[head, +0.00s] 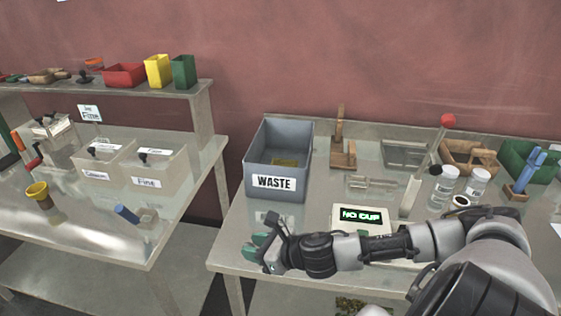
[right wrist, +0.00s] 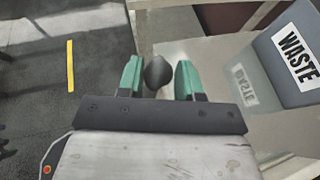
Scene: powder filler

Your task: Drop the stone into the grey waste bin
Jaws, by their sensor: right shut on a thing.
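The grey waste bin (head: 300,165) stands on the right table's left part, with a white WASTE label on its front and something yellowish inside. It also shows at the right of the right wrist view (right wrist: 290,80). My right gripper (head: 257,245) is in front of the bin and below its label in the head view, near the table's front left. In the right wrist view its green fingers (right wrist: 158,75) are shut on a small dark stone (right wrist: 156,72). The stone cannot be made out in the head view. My left gripper is not in view.
A scale reading NO CUP (head: 361,219) sits right of the bin. Glass jars (head: 443,187), a wooden stand (head: 342,152) and a blue-handled tool (head: 525,172) stand farther right. A gap separates the tables.

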